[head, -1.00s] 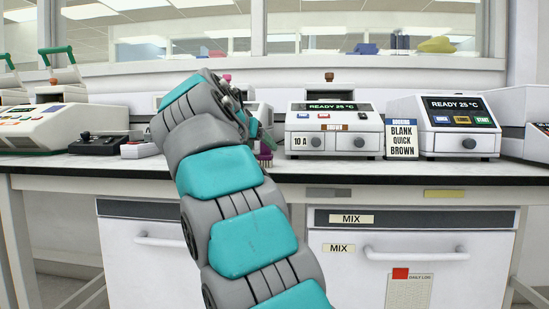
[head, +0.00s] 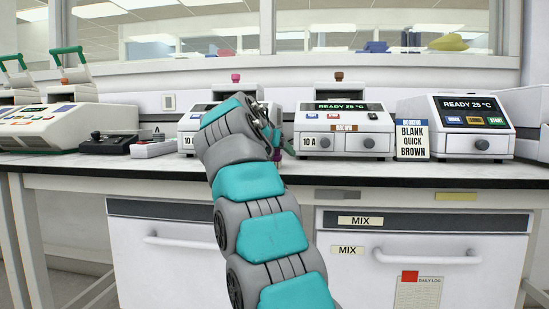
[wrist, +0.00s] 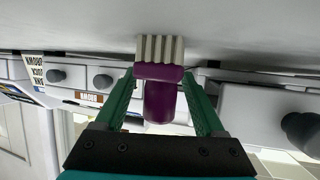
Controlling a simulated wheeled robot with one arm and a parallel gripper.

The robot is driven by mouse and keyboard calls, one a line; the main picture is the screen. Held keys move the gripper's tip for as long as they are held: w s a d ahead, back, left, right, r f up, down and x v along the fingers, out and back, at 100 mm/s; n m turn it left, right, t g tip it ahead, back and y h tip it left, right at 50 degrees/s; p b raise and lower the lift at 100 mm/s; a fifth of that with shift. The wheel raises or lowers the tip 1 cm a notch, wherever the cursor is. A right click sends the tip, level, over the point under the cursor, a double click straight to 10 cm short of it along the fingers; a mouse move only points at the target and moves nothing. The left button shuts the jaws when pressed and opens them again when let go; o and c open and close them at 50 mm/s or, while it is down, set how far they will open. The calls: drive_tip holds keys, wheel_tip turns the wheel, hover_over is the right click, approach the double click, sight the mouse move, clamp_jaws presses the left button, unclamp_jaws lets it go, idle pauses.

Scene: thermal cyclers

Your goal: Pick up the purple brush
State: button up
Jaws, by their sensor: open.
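The purple brush (wrist: 160,98) stands between the fingers of my gripper (wrist: 160,80) in the wrist view, which looks upside down. Its pale bristles (wrist: 160,48) point to the bench surface at the top of that picture. The green fingers are open, one on each side of the purple handle, with a small gap visible on both sides. In the head view my gripper (head: 275,143) is at the bench's front part, and only a small purple bit of the brush (head: 277,155) shows; my arm hides the rest.
A thermal cycler (head: 343,130) with a brown label stands just right of my gripper; another (head: 190,135) is partly behind my arm. A sign (head: 412,140) and a third cycler (head: 468,125) are farther right. The bench edge (head: 400,170) runs in front.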

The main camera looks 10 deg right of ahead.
clamp_jaws()
idle(0.4)
drive_tip(key=shift+r, duration=0.1)
